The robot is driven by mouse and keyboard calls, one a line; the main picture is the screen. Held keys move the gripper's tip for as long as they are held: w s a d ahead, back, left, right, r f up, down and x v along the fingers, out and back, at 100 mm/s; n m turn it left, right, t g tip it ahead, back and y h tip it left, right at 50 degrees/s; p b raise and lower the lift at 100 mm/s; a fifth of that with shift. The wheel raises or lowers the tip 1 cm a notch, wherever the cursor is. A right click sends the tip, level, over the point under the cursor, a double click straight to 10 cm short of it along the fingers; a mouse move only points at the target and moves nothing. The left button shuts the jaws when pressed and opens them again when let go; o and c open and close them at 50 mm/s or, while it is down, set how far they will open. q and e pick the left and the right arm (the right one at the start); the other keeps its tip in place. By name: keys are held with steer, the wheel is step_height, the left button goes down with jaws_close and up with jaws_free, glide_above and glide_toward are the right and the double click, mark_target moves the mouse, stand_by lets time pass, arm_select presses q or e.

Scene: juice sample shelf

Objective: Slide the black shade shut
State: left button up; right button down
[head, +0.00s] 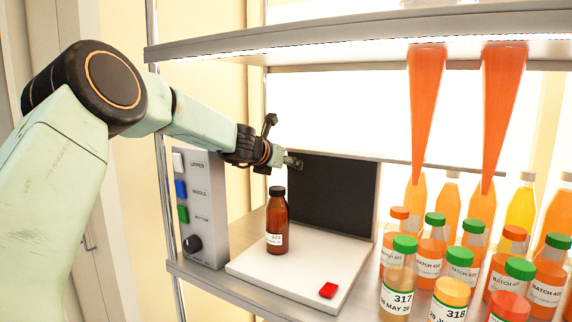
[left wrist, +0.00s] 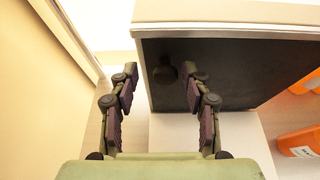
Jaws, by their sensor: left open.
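The black shade (head: 340,195) is a dark upright panel at the back of the white base plate, behind the brown bottle (head: 277,225). It fills much of the left wrist view (left wrist: 250,85), under a pale top rail (left wrist: 230,28). My left gripper (head: 292,161) is at the shade's upper left corner. In the left wrist view its fingers (left wrist: 160,74) are spread with nothing held. The left finger shows beside the shade's left edge, the right finger in front of its dark face. A dark round shape shows between them; I cannot tell what it is. My right gripper is out of view.
A grey control box (head: 200,210) with coloured buttons and a black knob stands left of the white base plate (head: 300,265). Several juice bottles (head: 432,250) crowd the right. An upper shelf (head: 350,40) spans above.

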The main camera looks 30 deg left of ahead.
arm_select(q)
steer(key=v, duration=0.7)
steer(key=shift+s+d, duration=0.2)
steer(key=shift+d, duration=0.05)
steer(key=shift+a+r, duration=0.1)
steer(key=shift+a, duration=0.1)
steer(key=shift+s+d+r, duration=0.1)
steer(key=shift+d+r, duration=0.05)
steer(key=shift+d, duration=0.05)
stand_by(0.3)
